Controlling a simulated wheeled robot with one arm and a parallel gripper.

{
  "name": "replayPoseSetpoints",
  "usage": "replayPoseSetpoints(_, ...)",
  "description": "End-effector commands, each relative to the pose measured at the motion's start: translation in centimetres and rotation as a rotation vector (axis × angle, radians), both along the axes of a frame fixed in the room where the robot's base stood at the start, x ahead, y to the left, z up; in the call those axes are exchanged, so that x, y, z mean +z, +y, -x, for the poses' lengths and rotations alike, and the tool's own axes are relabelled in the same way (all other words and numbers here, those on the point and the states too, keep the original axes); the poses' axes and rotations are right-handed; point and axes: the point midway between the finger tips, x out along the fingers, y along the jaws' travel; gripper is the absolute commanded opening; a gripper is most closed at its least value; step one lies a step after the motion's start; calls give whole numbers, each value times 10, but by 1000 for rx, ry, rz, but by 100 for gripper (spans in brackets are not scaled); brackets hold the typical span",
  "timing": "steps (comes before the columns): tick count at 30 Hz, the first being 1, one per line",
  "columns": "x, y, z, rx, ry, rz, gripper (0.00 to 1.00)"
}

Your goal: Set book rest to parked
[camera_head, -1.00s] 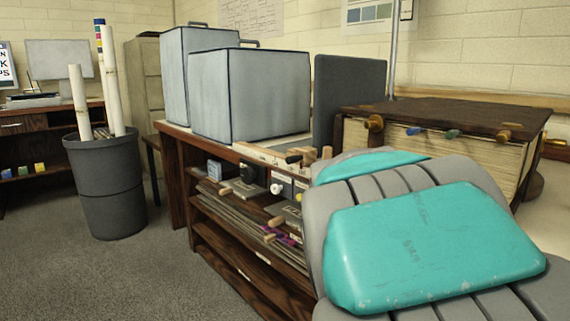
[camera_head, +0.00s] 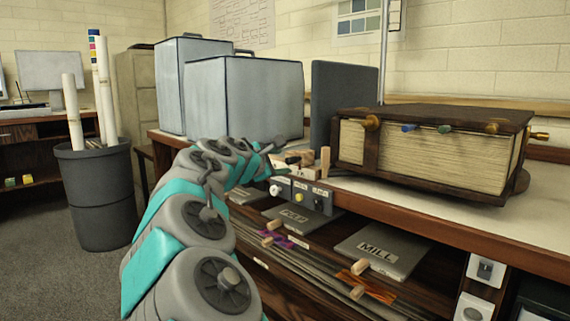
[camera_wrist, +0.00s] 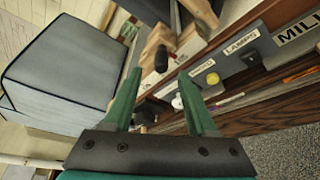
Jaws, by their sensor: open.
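No label reading book rest can be made out, so I cannot tell which part bears that name. A wooden lever block with a black knob (camera_wrist: 161,58) stands at the bench's front edge; the knob also shows in the head view (camera_head: 292,160). My gripper (camera_wrist: 159,73) is open and empty, with its green fingers on either side of the knob's line in the wrist view. I cannot tell whether they touch it. In the head view my gripper (camera_head: 270,160) is at the bench edge, left of the wooden blocks (camera_head: 325,160).
A thick book-like block in a dark wooden frame (camera_head: 430,112) stands on the bench (camera_head: 440,214). Grey boxes (camera_head: 262,97) and a dark upright panel (camera_head: 340,100) stand behind. A switch panel (camera_head: 312,196) is below the edge. A bin (camera_head: 100,195) stands left.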

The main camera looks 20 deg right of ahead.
Motion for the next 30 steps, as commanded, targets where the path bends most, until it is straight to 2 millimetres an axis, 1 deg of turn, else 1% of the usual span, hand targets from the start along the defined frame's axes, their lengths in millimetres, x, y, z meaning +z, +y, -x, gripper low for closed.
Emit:
replayPoseSetpoints(1, -2, -7, -5, -2, 0, -1, 57)
replayPoseSetpoints(6, -8, -28, -20, -4, 0, -3, 57)
replayPoseSetpoints(12, -13, -45, -34, -3, -1, -4, 57)
replayPoseSetpoints(17, -13, -49, -38, -3, -2, -3, 57)
replayPoseSetpoints(24, -13, -50, -38, -3, -2, -4, 57)
replayPoseSetpoints(30, -14, -50, -38, -3, -2, -4, 34)
